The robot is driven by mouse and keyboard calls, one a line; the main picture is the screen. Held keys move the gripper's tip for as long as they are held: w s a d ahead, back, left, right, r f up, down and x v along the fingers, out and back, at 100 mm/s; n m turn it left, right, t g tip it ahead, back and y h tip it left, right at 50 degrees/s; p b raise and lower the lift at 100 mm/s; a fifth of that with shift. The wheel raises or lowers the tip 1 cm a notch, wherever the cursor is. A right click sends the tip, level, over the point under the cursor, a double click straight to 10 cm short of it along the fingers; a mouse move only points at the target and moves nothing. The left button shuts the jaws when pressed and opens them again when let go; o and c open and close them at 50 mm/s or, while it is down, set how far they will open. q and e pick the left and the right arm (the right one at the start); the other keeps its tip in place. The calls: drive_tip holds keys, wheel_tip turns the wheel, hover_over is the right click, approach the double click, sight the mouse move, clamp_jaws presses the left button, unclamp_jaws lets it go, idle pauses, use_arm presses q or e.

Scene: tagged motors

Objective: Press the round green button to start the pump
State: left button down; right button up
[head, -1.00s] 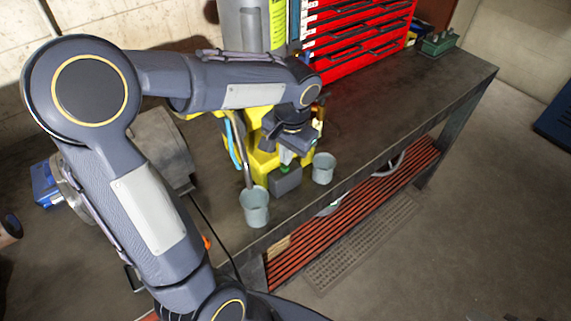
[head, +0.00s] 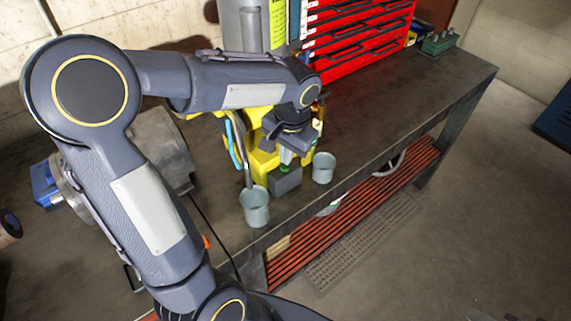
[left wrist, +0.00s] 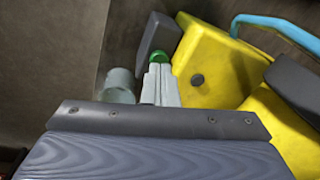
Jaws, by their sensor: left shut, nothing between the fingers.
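The round green button (left wrist: 156,57) sits on a dark grey box (left wrist: 158,34) in front of a yellow pump unit (left wrist: 215,66). In the head view the grey box (head: 286,181) stands near the bench's front edge, between two cups. My left gripper (head: 286,160) points down over the box, shut and empty. In the left wrist view its pale fingertips (left wrist: 159,70) overlap the button, hiding part of it. The tips are at or very close to the button; I cannot tell whether they touch. My right gripper is not in view.
A grey-blue cup (head: 255,207) stands left of the box and another cup (head: 323,168) right of it. A red drawer cabinet (head: 360,40) stands at the back. The dark bench top (head: 400,110) is clear to the right.

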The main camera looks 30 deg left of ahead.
use_arm(q)
drive_tip(key=shift+f+b, duration=0.7)
drive_tip(key=shift+f, duration=0.3)
drive_tip(key=shift+r, duration=0.1)
drive_tip(key=shift+r+p, duration=0.5)
drive_tip(key=shift+r, duration=0.05)
